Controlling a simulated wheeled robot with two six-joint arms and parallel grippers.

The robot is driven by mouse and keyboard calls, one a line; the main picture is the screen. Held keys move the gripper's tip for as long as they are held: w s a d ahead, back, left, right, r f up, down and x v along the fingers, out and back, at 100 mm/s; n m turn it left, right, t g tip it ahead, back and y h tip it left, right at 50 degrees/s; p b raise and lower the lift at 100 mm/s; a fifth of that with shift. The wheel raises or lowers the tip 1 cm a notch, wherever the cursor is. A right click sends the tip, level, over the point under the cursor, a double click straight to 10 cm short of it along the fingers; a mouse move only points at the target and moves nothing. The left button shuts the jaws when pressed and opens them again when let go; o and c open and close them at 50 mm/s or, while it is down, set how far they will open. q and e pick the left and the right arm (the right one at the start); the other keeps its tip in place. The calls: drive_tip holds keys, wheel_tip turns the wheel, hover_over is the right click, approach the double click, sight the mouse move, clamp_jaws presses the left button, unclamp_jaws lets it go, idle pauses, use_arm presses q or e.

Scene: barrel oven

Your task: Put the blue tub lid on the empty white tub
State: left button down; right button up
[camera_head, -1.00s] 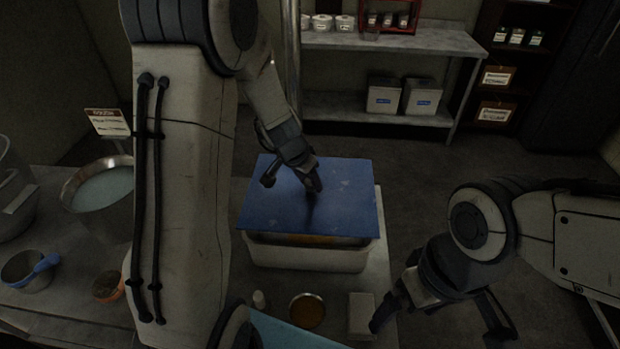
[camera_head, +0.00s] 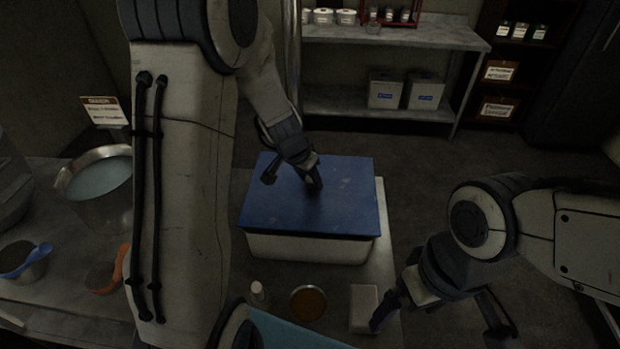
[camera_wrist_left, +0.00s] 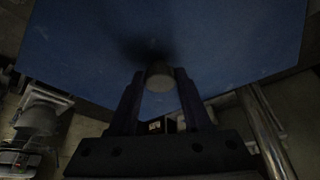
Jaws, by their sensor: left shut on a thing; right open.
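The blue tub lid (camera_head: 345,190) lies over the top of the white tub (camera_head: 305,247) on the table. Its front edge shows a rim against the tub's front wall; whether it is seated all round I cannot tell. My left gripper (camera_head: 312,185) is above the lid's middle. In the left wrist view the lid (camera_wrist_left: 220,40) fills the upper part, and the left gripper (camera_wrist_left: 158,85) is shut on a pale round knob. The tub's inside is hidden by the lid. My right gripper (camera_head: 435,318) is open and empty, at the lower right, apart from the tub.
In front of the tub are a small bottle (camera_head: 260,293), a round orange-brown dish (camera_head: 308,302) and a white block (camera_head: 364,307). At left stand a metal pot (camera_head: 95,185) and a cup with a blue handle (camera_head: 22,262). A shelf (camera_head: 400,38) stands behind.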

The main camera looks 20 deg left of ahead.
use_arm(q)
drive_tip(key=shift+f+b, duration=0.1)
drive_tip(key=shift+b, duration=0.3)
idle(0.8)
drive_tip(key=shift+f+b, duration=0.5)
drive_tip(key=shift+b, duration=0.15)
idle(0.4)
drive_tip(key=shift+c, duration=1.4)
unclamp_jaws()
